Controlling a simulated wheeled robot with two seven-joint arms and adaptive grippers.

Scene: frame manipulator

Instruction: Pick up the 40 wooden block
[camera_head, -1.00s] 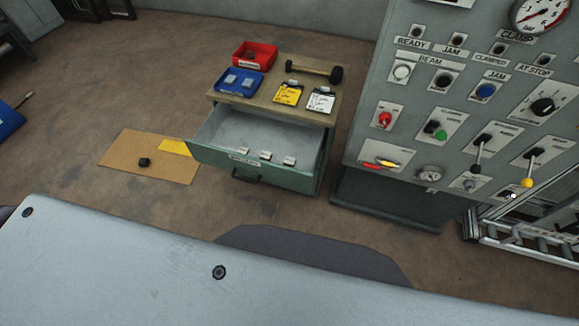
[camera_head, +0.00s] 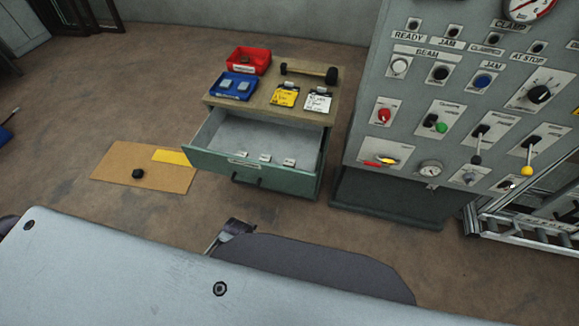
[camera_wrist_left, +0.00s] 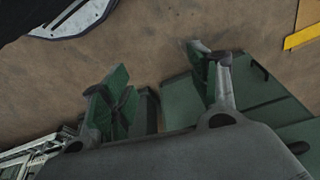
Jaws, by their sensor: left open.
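I cannot make out a block marked 40 in any view. Several small pale blocks (camera_head: 264,158) lie in a row in the open green drawer (camera_head: 250,176), their markings too small to read. Two grey pieces (camera_head: 235,85) sit in the blue tray (camera_head: 252,93) on the cabinet top. My left gripper (camera_wrist_left: 155,65) is open and empty in the left wrist view, with bare floor and the green cabinet (camera_wrist_left: 262,105) beyond its fingers. In the head view a dark tip (camera_head: 236,227), likely of this gripper, shows in front of and below the drawer. My right gripper is not in view.
A red bin (camera_head: 249,60), yellow and white tags and a dumbbell-like bar (camera_head: 309,72) lie on the wooden top (camera_head: 262,101). The grey control panel (camera_head: 430,110) stands close on the right. A tan board (camera_head: 120,180) with a black knob lies on the floor at left.

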